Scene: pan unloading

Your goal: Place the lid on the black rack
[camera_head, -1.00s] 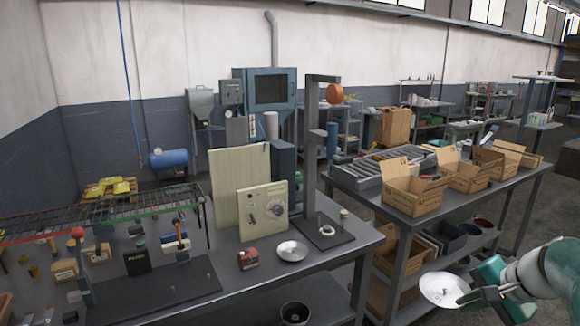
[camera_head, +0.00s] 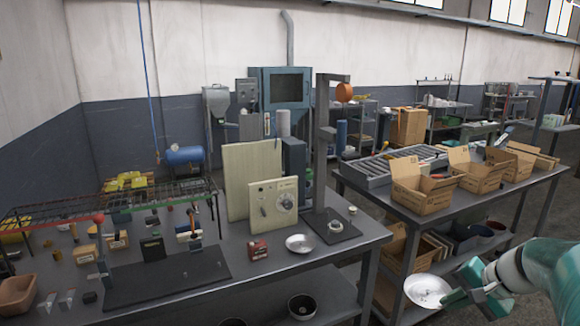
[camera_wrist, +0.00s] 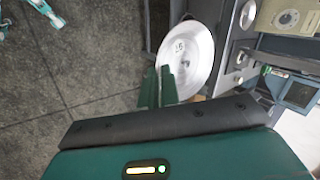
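A round silver lid (camera_head: 428,291) is at the lower right of the head view, tilted, off the floor and in front of the right table. My gripper (camera_head: 456,297) is shut on its edge. In the wrist view the lid (camera_wrist: 190,62) lies just beyond my fingers (camera_wrist: 160,85), which are close together at its near edge. A black wire rack (camera_head: 115,205) with red and green edges stands over the left part of the near table, far left of my gripper. The wire rack does not show clearly in the wrist view.
The near table (camera_head: 265,275) carries a shallow silver dish (camera_head: 299,243), a small red box (camera_head: 258,250), beige panels and a tall dark stand (camera_head: 322,150). The right table holds open cardboard boxes (camera_head: 423,188). Grey floor (camera_wrist: 75,55) is open at left in the wrist view.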

